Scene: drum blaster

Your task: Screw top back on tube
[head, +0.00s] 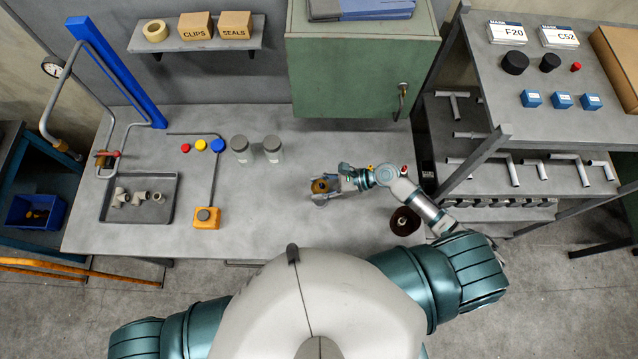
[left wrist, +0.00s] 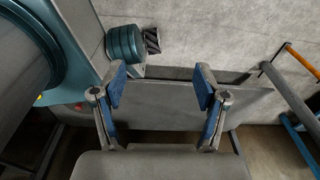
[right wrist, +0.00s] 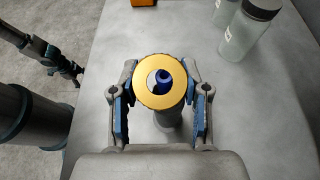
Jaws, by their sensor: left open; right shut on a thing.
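My right gripper (head: 326,188) is at the middle right of the bench, its fingers closed on both sides of a tube with a yellow ring-shaped top end (right wrist: 161,82). It also shows in the head view (head: 320,186). I cannot tell whether the ring is a separate top. My left gripper (left wrist: 160,88) is open and empty, beside the bench edge in its wrist view; the head view does not show it.
A dark round bowl-like thing (head: 405,221) sits near the front right. The bench front centre is clear.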

